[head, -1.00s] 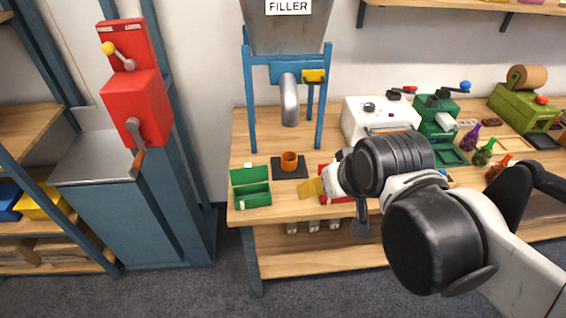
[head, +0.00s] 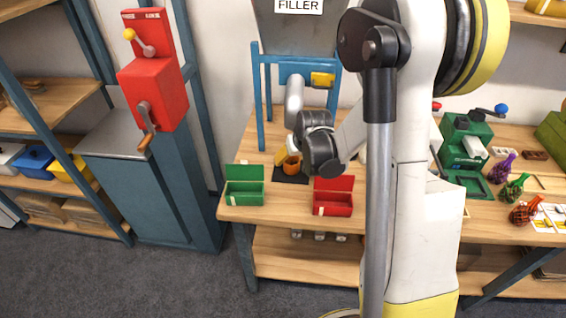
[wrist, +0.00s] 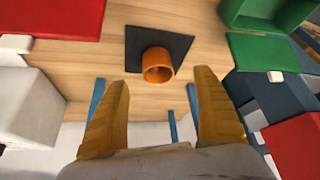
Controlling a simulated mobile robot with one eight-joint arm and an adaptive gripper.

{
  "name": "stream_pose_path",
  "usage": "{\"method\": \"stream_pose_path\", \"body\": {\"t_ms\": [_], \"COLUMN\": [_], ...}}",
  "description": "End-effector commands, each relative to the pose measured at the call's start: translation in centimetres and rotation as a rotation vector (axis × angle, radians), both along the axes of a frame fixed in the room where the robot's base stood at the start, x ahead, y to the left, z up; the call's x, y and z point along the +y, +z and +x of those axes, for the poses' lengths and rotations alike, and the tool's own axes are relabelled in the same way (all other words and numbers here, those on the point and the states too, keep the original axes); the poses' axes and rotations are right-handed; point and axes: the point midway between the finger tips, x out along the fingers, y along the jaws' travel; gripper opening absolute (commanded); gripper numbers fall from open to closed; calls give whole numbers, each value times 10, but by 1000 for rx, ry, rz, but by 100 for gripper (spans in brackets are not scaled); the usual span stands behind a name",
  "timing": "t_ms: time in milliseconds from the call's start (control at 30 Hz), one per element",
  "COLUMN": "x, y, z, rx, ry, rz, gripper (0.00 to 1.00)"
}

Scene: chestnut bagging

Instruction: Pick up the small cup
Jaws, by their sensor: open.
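The small orange cup (head: 291,165) stands upright on a dark square pad (head: 284,179) under the filler's spout. In the wrist view the cup (wrist: 157,65) lies ahead of my gripper (wrist: 160,105), centred between its two yellow fingers. The fingers are spread wide apart and nothing is between their tips. In the head view my gripper (head: 284,155) is right at the cup and partly hidden by my own wrist, so contact there is hard to tell. In the wrist view the cup appears clear of both fingers.
An open green box (head: 244,192) and an open red box (head: 332,200) stand at the table's front edge. The blue filler frame (head: 261,100) and its spout (head: 294,95) are behind and above the cup. A green machine (head: 465,145) and net bags (head: 515,187) are to the right.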

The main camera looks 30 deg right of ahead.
Motion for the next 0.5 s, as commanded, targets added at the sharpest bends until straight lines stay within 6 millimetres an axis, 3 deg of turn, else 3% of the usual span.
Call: {"method": "stream_pose_path", "body": {"t_ms": [100, 500], "x": [-2, -10], "y": [-22, -54], "z": [11, 30], "rx": [0, 0], "ry": [1, 0], "rz": [0, 0], "gripper": [78, 78]}}
